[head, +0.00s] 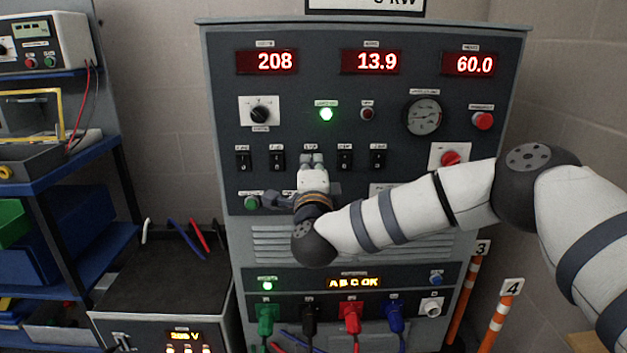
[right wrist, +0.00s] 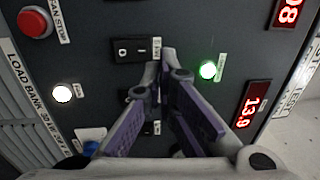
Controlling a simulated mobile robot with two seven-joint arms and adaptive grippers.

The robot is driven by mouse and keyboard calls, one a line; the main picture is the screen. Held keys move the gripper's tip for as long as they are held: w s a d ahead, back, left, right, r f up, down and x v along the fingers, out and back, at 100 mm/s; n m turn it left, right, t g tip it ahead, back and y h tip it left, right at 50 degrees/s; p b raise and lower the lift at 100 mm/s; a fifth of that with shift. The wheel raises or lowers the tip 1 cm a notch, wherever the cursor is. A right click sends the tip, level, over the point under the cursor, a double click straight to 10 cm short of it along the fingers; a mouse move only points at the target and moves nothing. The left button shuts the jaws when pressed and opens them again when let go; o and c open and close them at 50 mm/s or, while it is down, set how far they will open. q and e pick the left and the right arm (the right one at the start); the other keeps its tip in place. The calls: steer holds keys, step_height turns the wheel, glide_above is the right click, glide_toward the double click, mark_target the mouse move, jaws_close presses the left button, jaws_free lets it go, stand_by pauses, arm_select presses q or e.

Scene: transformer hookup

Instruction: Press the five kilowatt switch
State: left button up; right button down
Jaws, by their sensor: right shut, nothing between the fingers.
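The load bank panel (head: 225,120) has a row of black rocker switches. The middle one, taken as the five kilowatt switch, is hidden in the head view by my right gripper (head: 312,160). In the right wrist view that black switch (right wrist: 131,50) shows beside the fingers, with a small white label at its end. My right gripper (right wrist: 166,58) is shut and empty, with its tips close to the panel near the switch's label end. I cannot tell whether they touch. My left gripper is not in view.
Neighbouring switches (head: 277,160) and (head: 345,160) sit close on both sides. A lit green lamp (head: 326,114) is just above right. A red knob (head: 450,158) lies near my right forearm. Plugged cables (head: 351,316) fill the lower panel. A shelf (head: 60,170) stands left.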

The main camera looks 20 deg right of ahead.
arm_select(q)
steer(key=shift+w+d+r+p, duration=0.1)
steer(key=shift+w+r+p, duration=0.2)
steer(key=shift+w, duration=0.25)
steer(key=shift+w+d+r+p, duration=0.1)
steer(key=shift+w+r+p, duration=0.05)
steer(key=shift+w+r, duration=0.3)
arm_select(e)
steer(key=r+v, duration=0.2)
steer(key=v, duration=0.6)
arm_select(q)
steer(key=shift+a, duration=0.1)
arm_select(e)
steer(key=shift+s+a, duration=0.1)
steer(key=shift+s, duration=0.15)
